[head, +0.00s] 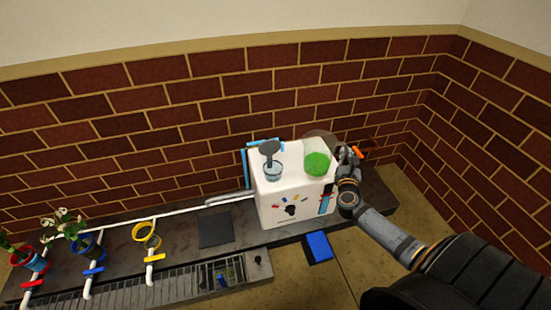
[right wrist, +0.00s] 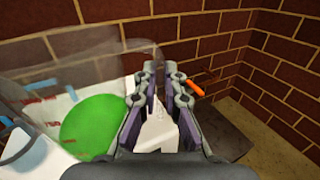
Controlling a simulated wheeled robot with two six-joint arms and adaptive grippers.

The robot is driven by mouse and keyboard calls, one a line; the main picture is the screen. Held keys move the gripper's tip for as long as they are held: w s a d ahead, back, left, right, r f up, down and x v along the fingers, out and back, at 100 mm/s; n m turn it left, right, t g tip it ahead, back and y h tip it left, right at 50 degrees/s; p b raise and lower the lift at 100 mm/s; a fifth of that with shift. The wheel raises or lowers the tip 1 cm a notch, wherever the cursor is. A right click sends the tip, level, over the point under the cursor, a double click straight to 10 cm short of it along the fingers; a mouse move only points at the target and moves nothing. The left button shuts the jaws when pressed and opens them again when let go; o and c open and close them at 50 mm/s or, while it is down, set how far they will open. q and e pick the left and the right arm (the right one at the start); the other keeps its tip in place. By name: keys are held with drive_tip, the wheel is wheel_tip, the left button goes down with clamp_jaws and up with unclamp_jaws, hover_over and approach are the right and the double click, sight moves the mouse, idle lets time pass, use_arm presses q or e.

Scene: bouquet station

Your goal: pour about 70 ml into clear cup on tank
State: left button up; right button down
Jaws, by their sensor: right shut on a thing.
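The white tank (head: 285,205) is a box on the counter. On its top left stands the clear cup (head: 273,173), with a dark round piece (head: 269,148) above it; the cup's edge shows in the right wrist view (right wrist: 14,145). A transparent jug (head: 318,140) with red scale marks is at the tank's right side; it also shows in the right wrist view (right wrist: 75,75). A green round area (head: 317,163) shows at the jug; I cannot tell whether it is liquid. My right gripper (right wrist: 158,85) is shut on the jug's white handle (right wrist: 157,132). My left gripper is out of view.
A small orange item (right wrist: 195,88) is just right of my right gripper. A brick wall (head: 180,115) rises behind.

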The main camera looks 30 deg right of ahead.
drive_tip(key=shift+w+d+r, duration=0.1)
drive_tip(key=shift+w+r, duration=0.05)
drive_tip(key=shift+r, duration=0.15)
